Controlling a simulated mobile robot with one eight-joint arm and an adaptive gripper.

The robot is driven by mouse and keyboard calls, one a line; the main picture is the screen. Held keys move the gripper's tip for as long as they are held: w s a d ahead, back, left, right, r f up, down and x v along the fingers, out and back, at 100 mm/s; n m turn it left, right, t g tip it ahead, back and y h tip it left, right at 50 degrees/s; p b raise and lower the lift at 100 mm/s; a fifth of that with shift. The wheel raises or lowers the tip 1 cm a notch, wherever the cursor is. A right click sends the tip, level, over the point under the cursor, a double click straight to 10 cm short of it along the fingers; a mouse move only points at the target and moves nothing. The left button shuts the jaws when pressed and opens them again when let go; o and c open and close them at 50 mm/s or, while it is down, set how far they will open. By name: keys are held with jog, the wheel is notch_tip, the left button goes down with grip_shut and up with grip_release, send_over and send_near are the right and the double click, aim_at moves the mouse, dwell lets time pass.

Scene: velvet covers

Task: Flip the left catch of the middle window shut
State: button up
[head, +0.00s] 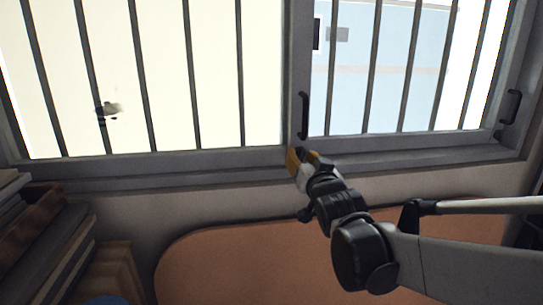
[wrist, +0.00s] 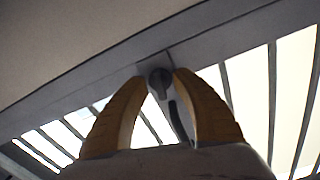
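The window (head: 240,158) has a grey frame and dark vertical bars. A small dark round catch (wrist: 160,84) sits on the frame in the wrist view, between my fingertips. My gripper (head: 303,159) is at the lower frame, below the middle post, and its orange fingers also show in the wrist view (wrist: 161,76). The fingers stand apart, one on each side of the catch, with a narrow gap visible; contact is not clear. A dark curved handle (head: 303,115) is just above my gripper, and it shows behind the catch in the wrist view (wrist: 180,121).
Another dark handle (head: 511,106) is on the right side of the window. An orange-brown rounded panel (head: 240,255) lies below the sill. Stacked books or boards (head: 40,245) are at the lower left. The sill left of my gripper is clear.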

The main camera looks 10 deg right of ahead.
jog(key=shift+w, duration=0.3)
jog(key=shift+s, duration=0.1)
grip_shut()
jog(key=n, duration=0.2)
jog(key=shift+n, duration=0.4)
grip_release()
